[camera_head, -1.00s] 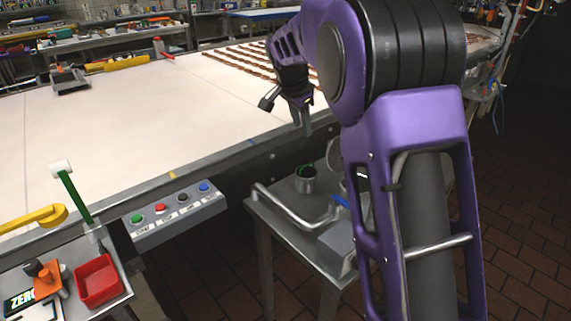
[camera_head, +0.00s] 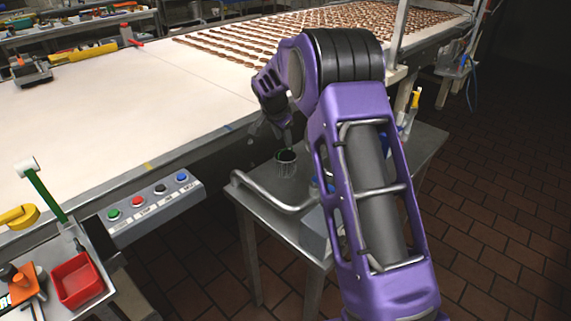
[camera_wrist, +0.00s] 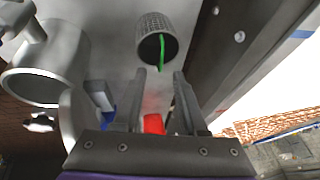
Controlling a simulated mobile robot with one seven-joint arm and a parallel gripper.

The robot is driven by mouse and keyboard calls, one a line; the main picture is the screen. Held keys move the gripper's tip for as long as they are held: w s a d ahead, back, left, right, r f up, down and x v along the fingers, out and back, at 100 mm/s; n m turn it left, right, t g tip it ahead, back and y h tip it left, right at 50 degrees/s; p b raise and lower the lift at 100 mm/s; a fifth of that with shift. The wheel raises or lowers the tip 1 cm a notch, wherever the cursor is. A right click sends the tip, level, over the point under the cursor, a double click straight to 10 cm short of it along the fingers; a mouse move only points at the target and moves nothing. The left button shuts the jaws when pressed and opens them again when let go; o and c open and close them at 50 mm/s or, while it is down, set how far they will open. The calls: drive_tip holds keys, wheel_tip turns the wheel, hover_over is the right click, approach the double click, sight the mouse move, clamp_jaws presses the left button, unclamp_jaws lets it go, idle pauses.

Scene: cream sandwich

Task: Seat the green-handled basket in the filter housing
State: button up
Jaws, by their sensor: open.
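The basket (camera_head: 285,168) is a small grey mesh cup standing on the steel side table. In the wrist view the basket (camera_wrist: 154,24) shows its open mouth with the green handle (camera_wrist: 162,50) across it. My gripper (camera_head: 281,136) is open and empty, just above the basket in the head view. In the wrist view my gripper (camera_wrist: 160,76) has its two fingers apart, with the basket just beyond the tips and not between them. A grey open cylinder, apparently the filter housing (camera_wrist: 48,72), stands left of the basket in the wrist view. In the head view my arm hides it.
The side table (camera_head: 422,152) has a bent pipe (camera_head: 262,194) along its near left side. The conveyor (camera_head: 120,110) edge runs close behind the basket. A button box (camera_head: 150,203) and a red bin (camera_head: 76,280) are at left. A red object (camera_wrist: 154,124) shows between my fingers, lower down.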

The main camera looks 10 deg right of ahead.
sight(284, 157)
drive_tip(key=x, duration=0.5)
drive_tip(key=shift+a, duration=0.15)
clamp_jaws()
idle(1.2)
